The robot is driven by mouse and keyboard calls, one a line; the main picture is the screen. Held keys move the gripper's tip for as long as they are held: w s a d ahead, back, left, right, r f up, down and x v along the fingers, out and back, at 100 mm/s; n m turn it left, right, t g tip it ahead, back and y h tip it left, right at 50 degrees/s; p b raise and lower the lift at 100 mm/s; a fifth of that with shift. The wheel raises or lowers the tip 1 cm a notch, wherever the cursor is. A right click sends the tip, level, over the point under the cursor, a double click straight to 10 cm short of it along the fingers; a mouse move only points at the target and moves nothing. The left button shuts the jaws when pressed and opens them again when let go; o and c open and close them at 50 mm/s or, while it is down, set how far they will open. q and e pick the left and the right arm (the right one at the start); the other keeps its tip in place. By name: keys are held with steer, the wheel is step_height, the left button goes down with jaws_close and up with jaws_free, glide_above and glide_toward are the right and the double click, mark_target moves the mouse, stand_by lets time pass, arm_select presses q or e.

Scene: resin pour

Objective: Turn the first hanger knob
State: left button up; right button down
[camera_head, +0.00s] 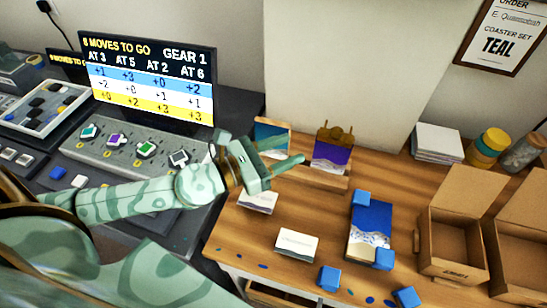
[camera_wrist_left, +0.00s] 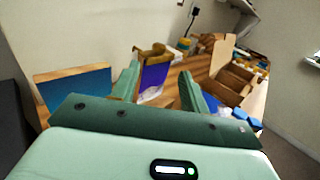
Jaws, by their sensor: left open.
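A grey console (camera_head: 140,142) on the dark bench carries a row of several knobs. From the left they are a green knob (camera_head: 89,131), a purple knob (camera_head: 115,140), another green knob (camera_head: 146,149) and a dark knob with a pale top (camera_head: 179,158). No label reading "hanger" is legible. A screen (camera_head: 150,80) behind reads "8 moves to go" and "Gear 1". My left gripper (camera_head: 288,152) is open and empty, right of the console, in front of the picture stand. Its two fingers also show apart in the left wrist view (camera_wrist_left: 160,92).
Blue blocks (camera_head: 329,278), cards (camera_head: 297,244) and open cardboard boxes (camera_head: 452,262) occupy the wooden table. My left forearm passes low in front of the console.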

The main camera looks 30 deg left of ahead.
arm_select(q)
steer(key=b+v, duration=0.1)
steer(key=v, duration=0.2)
stand_by(0.4)
